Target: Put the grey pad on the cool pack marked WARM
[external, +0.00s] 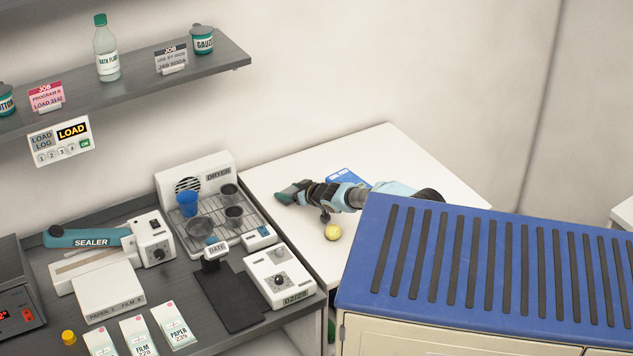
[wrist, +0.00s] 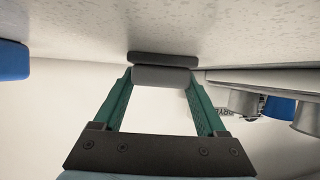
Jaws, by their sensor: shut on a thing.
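My gripper (external: 287,196) is low over the white table, left of its middle. In the wrist view my gripper (wrist: 160,80) has its two green fingers on either side of a grey pad (wrist: 165,78), which it grips. A darker grey band (wrist: 162,59) shows along the pad's far side; I cannot tell if it is part of the pad, a shadow or another thing. A blue pack (external: 345,176) with white print lies behind my arm, partly hidden; the print is not legible. A blue edge (wrist: 12,60) shows at the left of the wrist view.
A yellow ball (external: 332,232) lies on the white table (external: 400,152) in front of my arm. The dryer (external: 207,172), with cups on its rack, stands left of my gripper. A blue ribbed top (external: 480,262) of a cabinet is at the right front. The table's back is clear.

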